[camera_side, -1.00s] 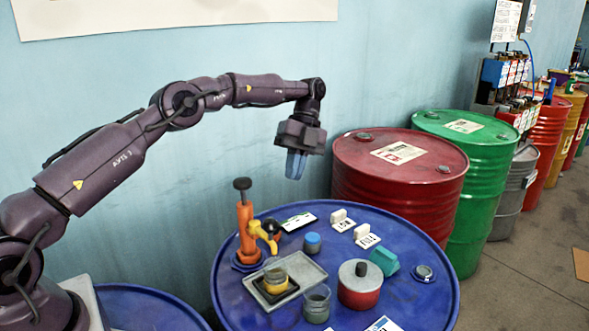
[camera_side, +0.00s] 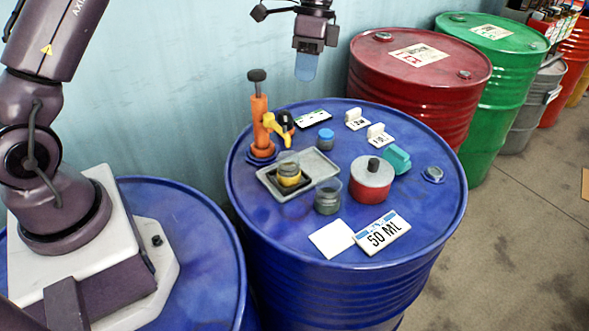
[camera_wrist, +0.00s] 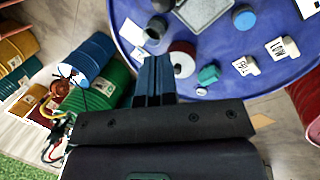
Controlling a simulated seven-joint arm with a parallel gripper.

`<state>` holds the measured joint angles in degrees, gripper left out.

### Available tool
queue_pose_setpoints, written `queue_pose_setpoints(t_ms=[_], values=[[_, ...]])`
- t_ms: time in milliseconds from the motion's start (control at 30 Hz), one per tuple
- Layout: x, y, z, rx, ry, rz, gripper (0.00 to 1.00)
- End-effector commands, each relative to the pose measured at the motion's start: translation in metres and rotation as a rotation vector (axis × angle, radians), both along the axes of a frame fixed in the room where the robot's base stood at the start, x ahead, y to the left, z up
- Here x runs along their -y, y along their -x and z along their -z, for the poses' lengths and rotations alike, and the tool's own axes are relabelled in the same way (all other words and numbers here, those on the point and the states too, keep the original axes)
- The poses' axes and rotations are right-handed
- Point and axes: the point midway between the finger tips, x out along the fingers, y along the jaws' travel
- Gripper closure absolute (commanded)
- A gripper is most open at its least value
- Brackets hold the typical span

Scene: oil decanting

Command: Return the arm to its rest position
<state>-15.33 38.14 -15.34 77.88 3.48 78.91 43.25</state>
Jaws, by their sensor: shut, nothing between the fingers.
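My gripper (camera_side: 305,67) hangs above the far side of the blue drum top (camera_side: 238,178), pointing down, shut and empty. In the wrist view its blue fingers (camera_wrist: 153,80) are together. It is well clear of everything on the drum. On the drum stand an orange hand pump (camera_side: 260,125) with a yellow spout, a grey tray (camera_side: 322,160) bearing a small jar of yellow liquid (camera_side: 289,172), a dark glass jar (camera_side: 328,197), a red pot with a pale lid (camera_side: 370,181) and a blue-capped jar (camera_side: 326,139).
A teal block (camera_side: 397,158), white tags (camera_side: 357,119) and a "50 ML" card (camera_side: 383,232) also lie on the drum. A red drum (camera_side: 420,75) and a green drum (camera_side: 490,80) stand behind to the right. The air around my gripper is free.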

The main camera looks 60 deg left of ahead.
Motion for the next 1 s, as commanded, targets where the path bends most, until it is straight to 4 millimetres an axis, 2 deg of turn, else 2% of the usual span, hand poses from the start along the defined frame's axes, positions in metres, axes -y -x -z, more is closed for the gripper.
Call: queue_pose_setpoints(t_ms=[33, 100, 333, 500, 700, 833, 1000], values=[[0.004, 0.014, -0.015, 0.033, -0.045, -0.075, 1.0], [0.007, 0.033, -0.028, 0.076, -0.094, -0.185, 1.0], [0.014, 0.102, -0.065, 0.24, -0.173, -0.506, 1.0], [0.017, 0.157, -0.08, 0.362, -0.166, -0.691, 1.0], [0.02, 0.215, -0.085, 0.493, -0.102, -0.796, 1.0], [0.022, 0.24, -0.088, 0.558, -0.062, -0.795, 1.0], [0.025, 0.248, -0.104, 0.638, -0.018, -0.785, 1.0]])
